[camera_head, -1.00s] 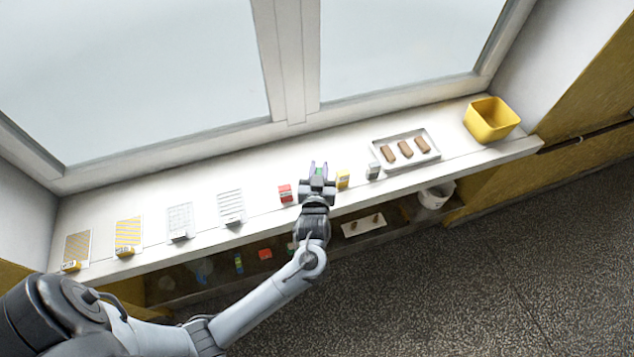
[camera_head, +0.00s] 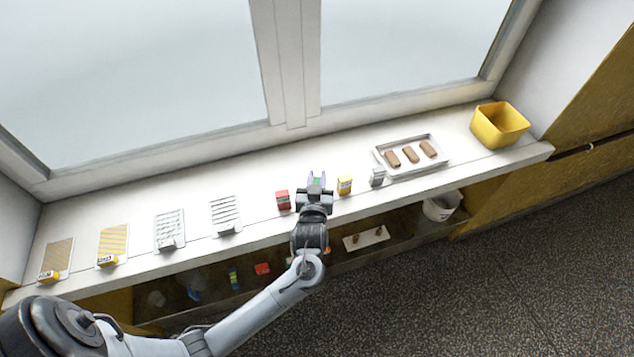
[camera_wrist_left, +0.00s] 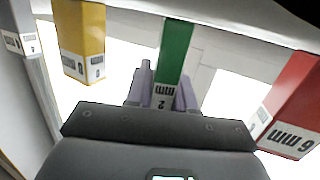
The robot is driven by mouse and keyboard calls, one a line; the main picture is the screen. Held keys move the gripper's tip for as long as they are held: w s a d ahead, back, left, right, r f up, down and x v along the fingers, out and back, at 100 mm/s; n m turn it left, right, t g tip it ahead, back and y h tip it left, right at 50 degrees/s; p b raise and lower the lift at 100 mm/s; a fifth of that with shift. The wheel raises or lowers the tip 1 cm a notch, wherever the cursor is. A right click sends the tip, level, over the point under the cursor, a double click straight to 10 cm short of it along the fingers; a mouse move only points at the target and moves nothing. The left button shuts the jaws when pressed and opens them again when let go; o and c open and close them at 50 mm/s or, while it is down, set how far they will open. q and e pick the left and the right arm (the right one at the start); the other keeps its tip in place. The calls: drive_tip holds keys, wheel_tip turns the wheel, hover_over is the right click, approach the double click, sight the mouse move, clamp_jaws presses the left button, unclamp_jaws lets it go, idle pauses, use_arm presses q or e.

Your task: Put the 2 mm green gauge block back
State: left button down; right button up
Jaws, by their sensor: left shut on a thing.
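My left gripper (camera_head: 316,180) is shut on the green gauge block (camera_wrist_left: 175,52), between its purple fingers. The block's white end label reads 2 mm, upside down in the left wrist view. In the head view only a small green patch of the block shows between the fingers, over the sill between a red block (camera_head: 283,201) and a yellow block (camera_head: 345,186). In the left wrist view the red block (camera_wrist_left: 293,100), labelled 6 mm, is at right and the yellow block (camera_wrist_left: 82,38) at left. I cannot tell whether the green block touches the sill. My right gripper is not in view.
A grey block (camera_head: 377,177) stands right of the yellow one. Farther right are a tray (camera_head: 448,158) with three brown bars and a yellow bin (camera_head: 500,128). Several patterned cards, one of them striped (camera_head: 113,240), lie at left. The window stands behind the sill (camera_head: 185,200).

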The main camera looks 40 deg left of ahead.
use_arm(q)
drive_tip(key=shift+f, duration=0.1)
drive_tip(key=c, duration=1)
unclamp_jaws()
drive_tip(key=shift+o, duration=0.2)
